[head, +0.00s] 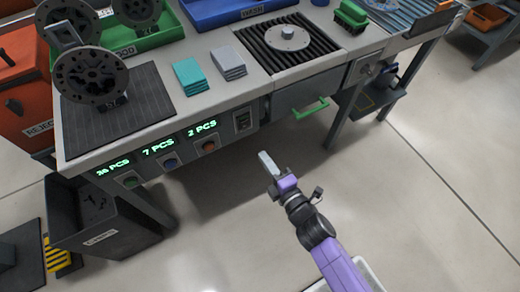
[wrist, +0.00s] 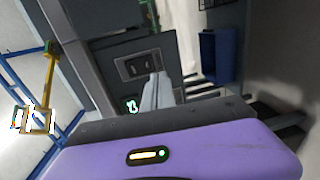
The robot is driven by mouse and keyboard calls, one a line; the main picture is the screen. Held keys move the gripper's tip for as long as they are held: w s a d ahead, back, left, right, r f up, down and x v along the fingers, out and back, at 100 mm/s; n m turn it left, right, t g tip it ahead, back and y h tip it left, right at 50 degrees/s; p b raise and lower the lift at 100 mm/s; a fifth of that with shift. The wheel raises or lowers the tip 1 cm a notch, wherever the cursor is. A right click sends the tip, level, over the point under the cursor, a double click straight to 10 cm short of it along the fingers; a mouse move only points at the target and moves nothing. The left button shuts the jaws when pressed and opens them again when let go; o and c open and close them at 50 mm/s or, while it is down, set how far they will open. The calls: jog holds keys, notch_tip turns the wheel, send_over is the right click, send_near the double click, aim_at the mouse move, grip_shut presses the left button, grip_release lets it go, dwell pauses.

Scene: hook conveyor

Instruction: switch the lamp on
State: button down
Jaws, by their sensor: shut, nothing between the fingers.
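A dark switch plate (head: 243,120) is set in the front panel of the workbench, right of the lit count displays. In the wrist view the switch plate (wrist: 139,65) is just beyond my fingertips, with two small marked elements on it. My gripper (head: 264,155) is shut and empty, in front of the bench and below and right of the plate in the head view. Its pale fingers (wrist: 156,88) point toward the panel, apart from the plate as far as I can tell. I cannot make out a lamp in either view.
Green displays (head: 158,147) with coloured buttons (head: 170,163) are left of the plate. A dark bin (head: 110,225) stands below the bench at left. The floor (head: 420,200) at right is clear.

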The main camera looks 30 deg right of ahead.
jog(key=s, duration=0.4)
jog(key=shift+f, duration=0.35)
jog(key=s+r+m+g+p, duration=0.2)
jog(key=s+r+m+p, duration=0.8)
jog(key=s+r+m, duration=0.8)
jog(key=s+r, duration=0.7)
jog(key=r, duration=0.3)
jog(key=shift+a, duration=0.25)
